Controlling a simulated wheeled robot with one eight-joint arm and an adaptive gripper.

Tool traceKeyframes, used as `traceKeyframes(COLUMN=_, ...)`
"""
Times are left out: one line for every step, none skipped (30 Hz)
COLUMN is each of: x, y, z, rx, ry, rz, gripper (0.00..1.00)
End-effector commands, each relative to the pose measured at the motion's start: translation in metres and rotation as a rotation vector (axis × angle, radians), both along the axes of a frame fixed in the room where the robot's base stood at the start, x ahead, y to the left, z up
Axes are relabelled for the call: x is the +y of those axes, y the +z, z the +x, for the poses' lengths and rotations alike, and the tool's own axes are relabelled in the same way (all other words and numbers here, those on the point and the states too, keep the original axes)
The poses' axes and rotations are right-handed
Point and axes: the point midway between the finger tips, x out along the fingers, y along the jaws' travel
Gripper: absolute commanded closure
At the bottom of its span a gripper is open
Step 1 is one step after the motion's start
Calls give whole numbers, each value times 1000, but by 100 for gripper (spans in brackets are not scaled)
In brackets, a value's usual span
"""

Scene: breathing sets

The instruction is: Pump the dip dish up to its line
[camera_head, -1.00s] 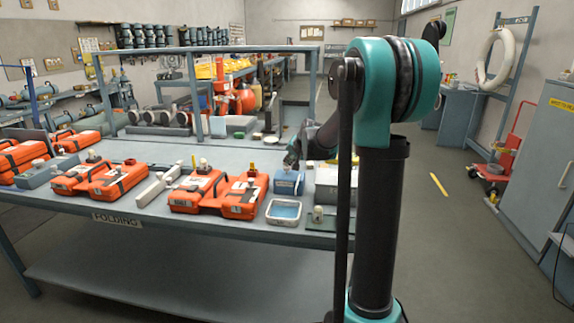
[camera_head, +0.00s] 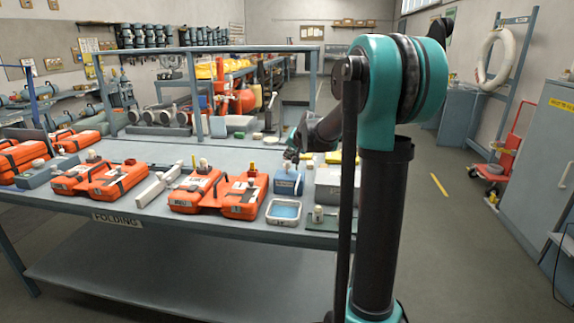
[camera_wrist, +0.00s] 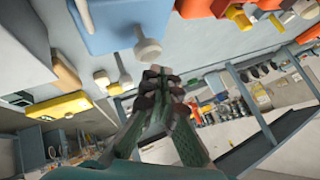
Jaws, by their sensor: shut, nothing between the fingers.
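The dip dish (camera_head: 283,211), a pale-rimmed tray with blue liquid in it, sits near the table's front edge. Its line is too small to make out. Just behind it stands a blue box (camera_head: 289,184) with a white pump head (camera_head: 287,167) on top. In the wrist view the blue box (camera_wrist: 112,22) is at the upper left, and its pale round pump head (camera_wrist: 147,48) shows close to my fingertips. My gripper (camera_head: 292,154) is shut and empty, just above the pump head. Its fingers (camera_wrist: 160,74) are together in the wrist view. I cannot tell whether they touch the head.
Orange cases (camera_head: 243,196) lie left of the dish. A grey box (camera_head: 327,187) stands right of the blue box, and a small bottle (camera_head: 318,213) stands right of the dish. A yellow item (camera_head: 333,157) lies behind. My arm hides part of the table's right side.

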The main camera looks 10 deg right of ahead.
Motion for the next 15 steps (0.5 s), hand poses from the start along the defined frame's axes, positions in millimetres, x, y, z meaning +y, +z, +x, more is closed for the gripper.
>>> traceKeyframes(x=0, y=2, z=0, rx=0, ry=0, rz=0, gripper=100)
traceKeyframes(x=0, y=3, z=0, rx=0, ry=0, rz=0, gripper=100)
traceKeyframes(x=0, y=3, z=0, rx=0, ry=0, rz=0, gripper=100)
traceKeyframes(x=0, y=3, z=0, rx=0, ry=0, rz=0, gripper=100)
traceKeyframes(x=0, y=3, z=0, rx=0, ry=0, rz=0, gripper=100)
traceKeyframes(x=0, y=3, z=0, rx=0, ry=0, rz=0, gripper=100)
traceKeyframes(x=0, y=3, z=0, rx=0, ry=0, rz=0, gripper=100)
traceKeyframes(x=0, y=3, z=0, rx=0, ry=0, rz=0, gripper=100)
traceKeyframes(x=0, y=3, z=0, rx=0, ry=0, rz=0, gripper=100)
traceKeyframes(x=0, y=3, z=0, rx=0, ry=0, rz=0, gripper=100)
traceKeyframes(x=0, y=4, z=0, rx=0, ry=0, rz=0, gripper=100)
traceKeyframes(x=0, y=5, z=0, rx=0, ry=0, rz=0, gripper=100)
traceKeyframes(x=0, y=6, z=0, rx=0, ry=0, rz=0, gripper=100)
traceKeyframes(x=0, y=8, z=0, rx=0, ry=0, rz=0, gripper=100)
traceKeyframes(x=0, y=11, z=0, rx=0, ry=0, rz=0, gripper=100)
